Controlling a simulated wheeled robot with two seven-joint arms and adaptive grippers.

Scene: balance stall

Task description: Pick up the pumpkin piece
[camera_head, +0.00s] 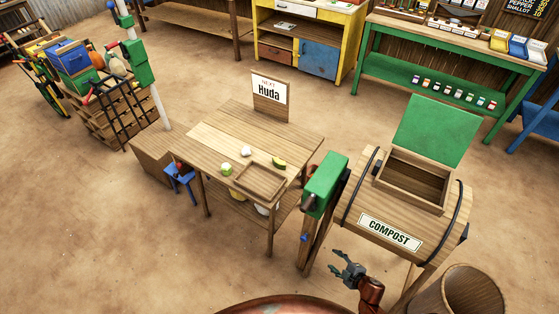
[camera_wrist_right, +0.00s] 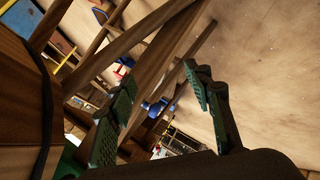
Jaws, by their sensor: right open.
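A small wedge with dark green rind and yellowish flesh (camera_head: 279,163), which may be the pumpkin piece, lies on the wooden table at the right, by the back edge of a shallow wooden tray (camera_head: 261,189). It is too small to be sure. A white lump (camera_head: 246,151) and a pale green piece (camera_head: 227,169) lie left of it. My right gripper (camera_head: 347,268) is open and empty, low in front of the compost barrel, well apart from the table top. In the right wrist view its fingers (camera_wrist_right: 160,76) stand wide apart with nothing between them. My left gripper is out of view.
The compost barrel (camera_head: 358,205) with its green lid (camera_head: 437,131) raised stands right of the table. A green box on a post (camera_head: 325,182) stands between them. A name sign (camera_head: 270,92) rises at the table's back. A wooden tub (camera_head: 470,295) is at lower right.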

